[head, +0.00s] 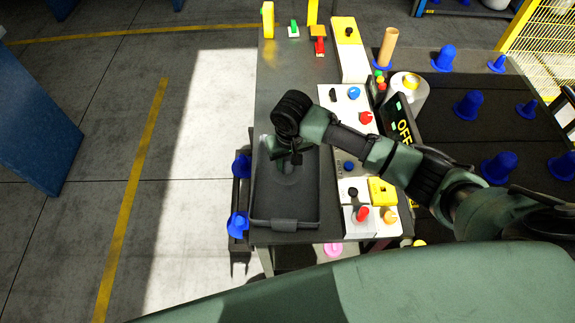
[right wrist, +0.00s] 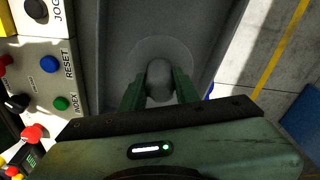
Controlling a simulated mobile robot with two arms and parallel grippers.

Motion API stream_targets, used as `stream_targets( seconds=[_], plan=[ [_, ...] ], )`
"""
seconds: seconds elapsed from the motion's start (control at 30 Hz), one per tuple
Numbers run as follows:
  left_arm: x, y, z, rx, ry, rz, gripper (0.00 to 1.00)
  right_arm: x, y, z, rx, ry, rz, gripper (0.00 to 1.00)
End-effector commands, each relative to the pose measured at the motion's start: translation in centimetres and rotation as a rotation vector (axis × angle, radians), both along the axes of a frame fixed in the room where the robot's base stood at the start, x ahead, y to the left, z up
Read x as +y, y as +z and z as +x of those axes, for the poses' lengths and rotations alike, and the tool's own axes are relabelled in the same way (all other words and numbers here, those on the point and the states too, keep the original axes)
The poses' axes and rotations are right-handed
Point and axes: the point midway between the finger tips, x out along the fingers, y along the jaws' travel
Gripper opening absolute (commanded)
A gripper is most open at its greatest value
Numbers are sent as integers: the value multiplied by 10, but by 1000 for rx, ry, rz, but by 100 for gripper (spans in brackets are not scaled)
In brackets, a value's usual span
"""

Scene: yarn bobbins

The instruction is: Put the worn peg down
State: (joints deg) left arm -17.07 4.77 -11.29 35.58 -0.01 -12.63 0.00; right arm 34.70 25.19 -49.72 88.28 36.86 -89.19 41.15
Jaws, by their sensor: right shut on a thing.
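The worn peg is grey with a rounded top, and it shows in the right wrist view (right wrist: 160,72) between the fingers of my right gripper (right wrist: 160,92). A wide, pale round shape surrounds it, probably its base. In the head view, my right gripper (head: 290,158) points down into the dark grey tray (head: 262,218), over its upper middle part, and hides most of the peg. The peg looks upright. I cannot tell whether its base touches the tray floor. My left gripper is not in view.
A control panel (head: 344,100) with coloured knobs and buttons stands right of the tray. Blue pegs (head: 467,106) stand on dark surfaces at the right, and others (head: 238,224) hang beside the table's left edge. The tray's lower part is free.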

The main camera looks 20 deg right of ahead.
Motion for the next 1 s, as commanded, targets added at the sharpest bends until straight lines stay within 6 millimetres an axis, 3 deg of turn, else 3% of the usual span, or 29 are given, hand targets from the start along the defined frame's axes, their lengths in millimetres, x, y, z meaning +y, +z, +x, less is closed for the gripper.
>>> stream_targets(
  seconds=[0.2,0.6,0.63,0.7,1.0],
  plan=[
    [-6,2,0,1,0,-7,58,0,-28,0,1,0,-1,0],
    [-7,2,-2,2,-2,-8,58,0,-33,0,1,-1,0,0],
    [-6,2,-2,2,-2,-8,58,0,-33,0,1,-1,0,36],
    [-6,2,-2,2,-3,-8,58,0,-33,0,1,-1,0,52],
    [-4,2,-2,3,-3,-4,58,0,-32,0,0,0,0,52]
  ],
)
